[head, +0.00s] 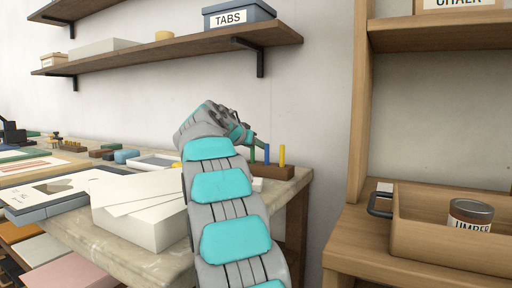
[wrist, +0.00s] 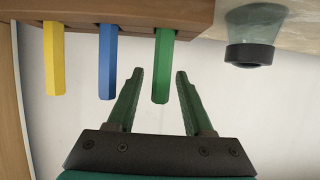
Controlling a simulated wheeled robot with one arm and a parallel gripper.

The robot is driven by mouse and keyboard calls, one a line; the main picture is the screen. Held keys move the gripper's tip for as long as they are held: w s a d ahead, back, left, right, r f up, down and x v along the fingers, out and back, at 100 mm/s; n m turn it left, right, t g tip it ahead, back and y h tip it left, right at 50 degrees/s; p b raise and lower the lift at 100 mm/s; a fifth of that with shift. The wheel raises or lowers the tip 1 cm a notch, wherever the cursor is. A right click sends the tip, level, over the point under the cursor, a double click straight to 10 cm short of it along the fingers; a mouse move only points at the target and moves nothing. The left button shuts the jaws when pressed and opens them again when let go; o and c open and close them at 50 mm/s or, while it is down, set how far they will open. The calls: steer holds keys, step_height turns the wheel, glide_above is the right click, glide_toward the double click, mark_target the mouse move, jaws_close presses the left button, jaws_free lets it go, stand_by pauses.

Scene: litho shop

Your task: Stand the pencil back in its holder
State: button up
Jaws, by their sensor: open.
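The wooden holder (head: 283,173) stands at the right end of the stone-topped table in the head view. Green (head: 253,154), blue (head: 267,153) and yellow (head: 282,155) pencils stand upright in it. In the wrist view, which is upside down, the holder (wrist: 110,12) runs along the top, with yellow (wrist: 55,60), blue (wrist: 106,62) and green (wrist: 163,60) pencils pointing down. My gripper (wrist: 160,72) is open. The green pencil shows between its fingertips, without clear contact; the depth is hard to judge. My wrist hides part of the holder in the head view.
A teal glass-like piece with a dark rim (wrist: 252,45) stands beside the holder. A white box with paper (head: 150,220) lies nearer. A wooden tray (head: 440,240) with an umber tin (head: 470,215) sits at right. A shelf (head: 190,50) hangs above.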

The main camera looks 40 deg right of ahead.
steer(key=v, duration=0.8)
steer(key=shift+b, duration=0.35)
steer(key=shift+d, duration=0.1)
